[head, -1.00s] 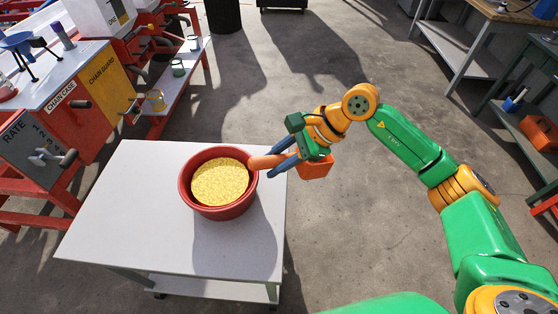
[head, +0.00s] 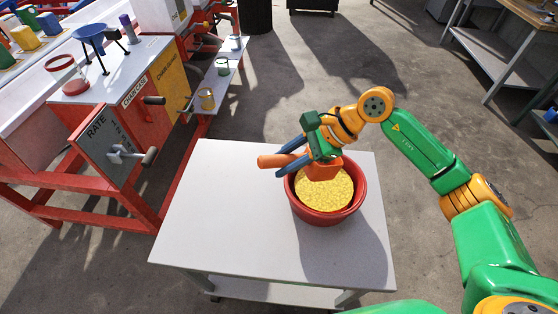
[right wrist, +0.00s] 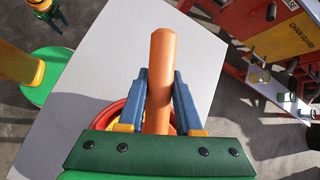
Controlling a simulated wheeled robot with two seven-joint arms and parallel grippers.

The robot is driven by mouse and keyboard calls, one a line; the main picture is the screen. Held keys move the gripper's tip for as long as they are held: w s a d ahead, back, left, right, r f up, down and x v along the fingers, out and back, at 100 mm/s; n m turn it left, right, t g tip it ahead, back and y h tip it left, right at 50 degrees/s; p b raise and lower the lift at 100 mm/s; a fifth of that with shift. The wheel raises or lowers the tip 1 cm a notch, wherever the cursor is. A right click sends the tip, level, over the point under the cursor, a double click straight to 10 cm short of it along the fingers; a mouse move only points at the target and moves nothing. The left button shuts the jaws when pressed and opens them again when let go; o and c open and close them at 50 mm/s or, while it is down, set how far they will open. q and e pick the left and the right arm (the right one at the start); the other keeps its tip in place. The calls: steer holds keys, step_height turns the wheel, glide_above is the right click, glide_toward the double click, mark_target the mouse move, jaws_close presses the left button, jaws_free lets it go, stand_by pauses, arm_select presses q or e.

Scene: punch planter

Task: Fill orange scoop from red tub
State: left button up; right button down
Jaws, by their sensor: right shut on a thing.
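The orange scoop shows in the head view with its handle (head: 272,161) pointing left and its square bowl (head: 323,168) over the far part of the red tub (head: 330,217). The tub holds yellow grains (head: 322,196). I cannot tell whether the bowl touches the grains, and its inside is hidden. My right gripper (head: 288,161) is shut on the scoop's handle. In the right wrist view the handle (right wrist: 162,60) stands between the two blue fingers (right wrist: 158,78), and the tub's red rim (right wrist: 108,115) shows partly behind them.
The tub stands on the right part of a white table (head: 220,215), whose left part is bare. A red machine bench (head: 110,115) with cranks is at the left. A low shelf with small cups (head: 207,99) is behind. Concrete floor lies at the right.

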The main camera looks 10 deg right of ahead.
steer(key=shift+w+d+f+y+b, duration=0.1)
steer(key=shift+d+f+y+b, duration=0.35)
steer(key=shift+d+b, duration=0.25)
steer(key=shift+d+y+b, duration=0.1)
steer(key=shift+y+b, duration=0.45)
steer(key=shift+b, duration=0.2)
steer(key=shift+w+d+f+y+b, duration=0.1)
steer(key=shift+d+f+y+b, duration=0.1)
steer(key=shift+d+y+b, duration=0.65)
steer(key=shift+a+f+b, duration=0.15)
steer(key=shift+a+b, duration=0.05)
steer(key=shift+b, duration=0.15)
step_height(320, 180, down, 6)
steer(key=b, duration=0.3)
steer(key=shift+f, duration=0.2)
steer(key=shift+a+p, duration=0.35)
steer(key=shift+p, duration=0.05)
steer(key=shift+r+p, duration=2.05)
steer(key=shift+r, duration=1.8)
steer(key=a+h+p, duration=0.1)
steer(key=h+p, duration=0.1)
steer(key=a+h+p, duration=0.1)
steer(key=h+p, duration=0.1)
steer(key=shift+f, duration=0.35)
steer(key=shift+s+a+f+h+p, duration=0.2)
steer(key=shift+a+h+p, duration=0.15)
steer(key=shift+h+p, duration=0.45)
steer(key=shift+a+f+n+h, duration=0.3)
steer(key=shift+f+h, duration=0.1)
steer(key=shift+h, duration=0.35)
